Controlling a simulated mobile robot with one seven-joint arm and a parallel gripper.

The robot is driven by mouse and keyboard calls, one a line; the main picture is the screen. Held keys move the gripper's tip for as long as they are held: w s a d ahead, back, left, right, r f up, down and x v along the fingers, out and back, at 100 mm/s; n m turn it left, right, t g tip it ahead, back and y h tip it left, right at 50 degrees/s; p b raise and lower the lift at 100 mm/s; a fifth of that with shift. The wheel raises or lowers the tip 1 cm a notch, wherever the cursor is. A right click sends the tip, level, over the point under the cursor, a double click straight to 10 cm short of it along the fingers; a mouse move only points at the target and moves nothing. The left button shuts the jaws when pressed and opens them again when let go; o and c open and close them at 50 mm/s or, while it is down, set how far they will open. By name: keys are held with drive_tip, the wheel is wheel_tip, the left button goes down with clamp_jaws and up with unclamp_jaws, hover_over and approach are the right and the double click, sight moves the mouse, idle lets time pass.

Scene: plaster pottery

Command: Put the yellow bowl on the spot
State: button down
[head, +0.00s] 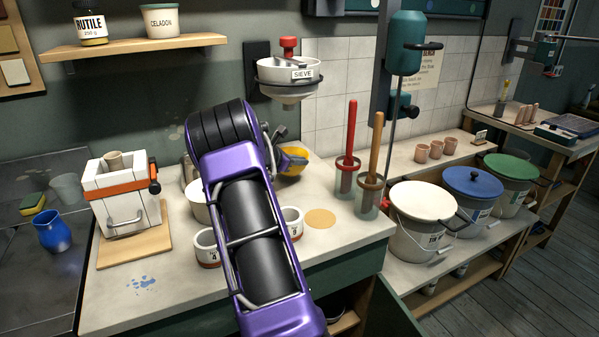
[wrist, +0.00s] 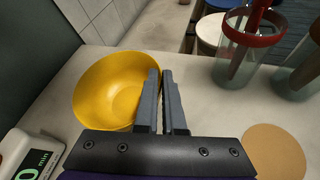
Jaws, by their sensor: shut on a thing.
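The yellow bowl (wrist: 105,88) is upright at the left of the wrist view, its open inside facing the camera. It also shows in the head view (head: 294,158), partly hidden behind my gripper. My gripper (wrist: 160,78) is shut on the bowl's right rim, one finger inside and one outside. I cannot tell whether the bowl touches the worktop. The spot, a flat tan disc (head: 320,218), lies bare on the worktop, in front of and to the right of the bowl. It shows at the lower right of the wrist view (wrist: 274,152).
Two glass jars with a red tool (head: 347,160) and a wooden-handled tool (head: 372,155) stand behind and right of the spot. Labelled cups (head: 207,250) stand left of it. A scale with a green display (wrist: 35,160) is near the bowl.

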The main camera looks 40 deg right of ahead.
drive_tip(key=shift+f, duration=1.65)
drive_tip(key=c, duration=1)
unclamp_jaws()
drive_tip(key=v, duration=1.2)
drive_tip(key=shift+r, duration=0.1)
